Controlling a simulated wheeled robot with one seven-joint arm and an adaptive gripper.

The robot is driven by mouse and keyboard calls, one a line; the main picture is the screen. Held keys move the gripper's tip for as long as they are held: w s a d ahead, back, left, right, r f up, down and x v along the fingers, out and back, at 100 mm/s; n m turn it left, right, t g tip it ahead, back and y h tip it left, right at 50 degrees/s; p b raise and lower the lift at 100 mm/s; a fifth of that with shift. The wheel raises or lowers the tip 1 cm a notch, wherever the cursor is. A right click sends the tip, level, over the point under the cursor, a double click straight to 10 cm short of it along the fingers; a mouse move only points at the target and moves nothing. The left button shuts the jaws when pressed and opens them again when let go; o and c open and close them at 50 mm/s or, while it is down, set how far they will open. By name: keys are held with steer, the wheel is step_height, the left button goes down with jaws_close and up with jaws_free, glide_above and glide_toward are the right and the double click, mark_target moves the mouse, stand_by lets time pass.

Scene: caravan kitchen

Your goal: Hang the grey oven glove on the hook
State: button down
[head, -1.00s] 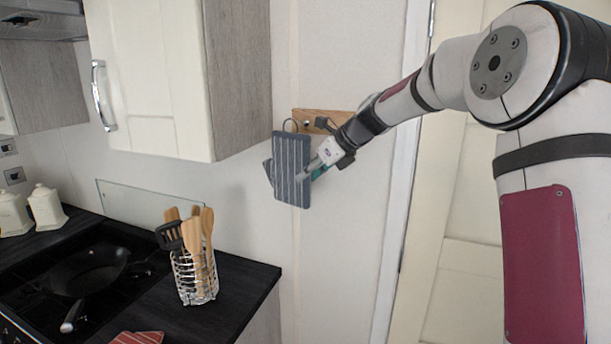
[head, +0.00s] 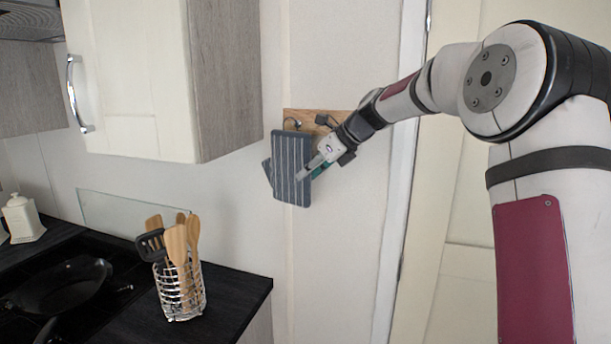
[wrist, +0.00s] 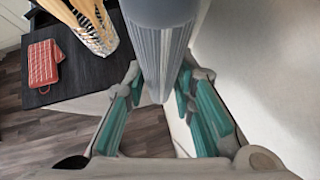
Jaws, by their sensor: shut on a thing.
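The grey striped oven glove (head: 291,168) hangs upright in front of the wall in the head view, with a ring at its top. My gripper (head: 305,174) is shut on the glove from the right. In the wrist view my gripper (wrist: 160,95) has its teal finger pads on either side of the grey glove (wrist: 160,50). A wooden hook board (head: 318,117) is fixed to the wall just behind the glove's top. The ring overlaps the board in the picture. The hook is too small or hidden, and I cannot tell whether the ring is on it.
A cream wall cupboard (head: 130,80) juts out at the left of the board. Below it, a black worktop (head: 225,300) bears a wire holder (head: 180,292) of wooden utensils and a pan (head: 60,285). A door frame stands at the right.

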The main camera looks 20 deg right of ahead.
steer(key=shift+w+d+f+b, duration=0.35)
steer(key=shift+w+d+b, duration=0.1)
steer(key=shift+w, duration=0.15)
steer(key=shift+w+d+f+b, duration=0.35)
steer(key=shift+w+d, duration=0.1)
steer(key=shift+w, duration=0.15)
steer(key=shift+f, duration=0.1)
steer(key=c, duration=1.3)
jaws_free()
